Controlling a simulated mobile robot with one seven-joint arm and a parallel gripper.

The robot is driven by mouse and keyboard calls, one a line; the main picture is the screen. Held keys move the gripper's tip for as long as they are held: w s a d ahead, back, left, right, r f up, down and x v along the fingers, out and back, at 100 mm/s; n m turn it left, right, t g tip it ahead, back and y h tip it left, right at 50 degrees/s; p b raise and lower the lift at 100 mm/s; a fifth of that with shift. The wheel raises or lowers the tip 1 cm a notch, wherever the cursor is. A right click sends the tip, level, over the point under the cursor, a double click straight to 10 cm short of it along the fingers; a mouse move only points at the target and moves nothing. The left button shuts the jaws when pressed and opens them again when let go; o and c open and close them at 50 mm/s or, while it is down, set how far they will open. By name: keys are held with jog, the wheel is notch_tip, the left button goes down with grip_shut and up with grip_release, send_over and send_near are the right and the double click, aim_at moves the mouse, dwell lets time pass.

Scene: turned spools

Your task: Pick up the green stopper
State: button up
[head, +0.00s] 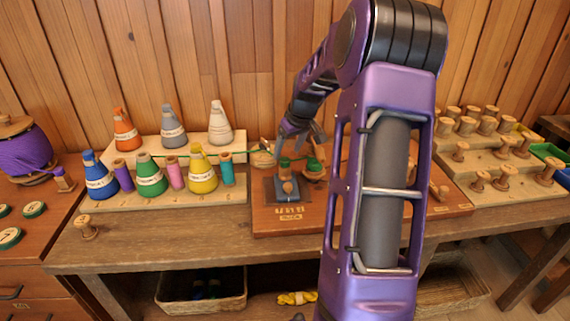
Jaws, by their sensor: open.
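A small green-topped piece (285,163) stands at the dark plate on the wooden board, just below my gripper. A second small green piece (313,164) sits with a round wooden part to its right. I cannot tell for sure which is the green stopper. My gripper (301,143) is open above these pieces, with its fingers pointing down. Whether the fingers touch anything is too small to tell. My arm hides part of the board to the right.
A blue piece (286,187) is in front on the dark plate. Coloured thread cones, including a green one (150,177), stand on a rack to the left. A green thread runs from there to the board (262,222). Stepped racks (500,155) of wooden spools stand right.

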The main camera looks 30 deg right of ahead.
aim_at(285, 158)
jog(key=x, duration=0.3)
jog(key=shift+f, duration=0.2)
grip_shut()
